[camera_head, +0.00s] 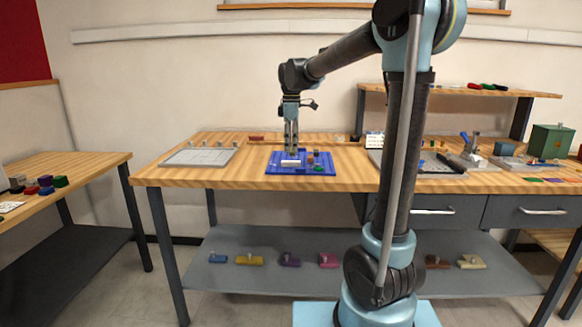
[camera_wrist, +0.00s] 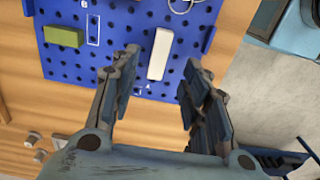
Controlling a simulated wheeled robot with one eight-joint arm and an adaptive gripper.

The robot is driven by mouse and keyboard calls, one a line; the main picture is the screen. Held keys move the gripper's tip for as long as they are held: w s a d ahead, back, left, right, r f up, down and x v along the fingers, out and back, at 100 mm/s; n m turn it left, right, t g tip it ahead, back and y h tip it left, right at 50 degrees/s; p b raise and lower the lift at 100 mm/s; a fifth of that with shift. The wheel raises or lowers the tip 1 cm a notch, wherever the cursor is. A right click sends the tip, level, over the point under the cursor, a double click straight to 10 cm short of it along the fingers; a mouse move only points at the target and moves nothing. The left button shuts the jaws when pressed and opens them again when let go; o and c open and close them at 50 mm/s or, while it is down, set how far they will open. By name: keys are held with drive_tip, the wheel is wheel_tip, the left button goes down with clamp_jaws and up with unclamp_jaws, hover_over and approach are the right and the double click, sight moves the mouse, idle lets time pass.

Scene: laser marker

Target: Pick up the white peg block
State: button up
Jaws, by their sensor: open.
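The white peg block (camera_wrist: 160,54) lies on the blue pegboard (camera_wrist: 84,72) in the wrist view, near the board's edge. In the head view, the white block (camera_head: 290,163) shows as a small pale bar on the blue board (camera_head: 274,172). My gripper (camera_wrist: 157,72) is open, with one finger on each side of the block's near end as seen in the wrist view. No contact between fingers and block shows. In the head view, my gripper (camera_head: 291,151) points down just above the board at the block; the exact height is hard to tell.
A green block (camera_wrist: 64,36) sits on the same board to the left. In the head view, a grey plate (camera_head: 198,157) with several knobs lies left of the board on the wooden table (camera_head: 200,178). Bare table lies between them. A tool station (camera_head: 470,152) stands at the right.

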sight(291, 165)
drive_tip(key=shift+w+a+f, duration=0.1)
drive_tip(key=shift+f, duration=3.05)
drive_tip(key=c, duration=1)
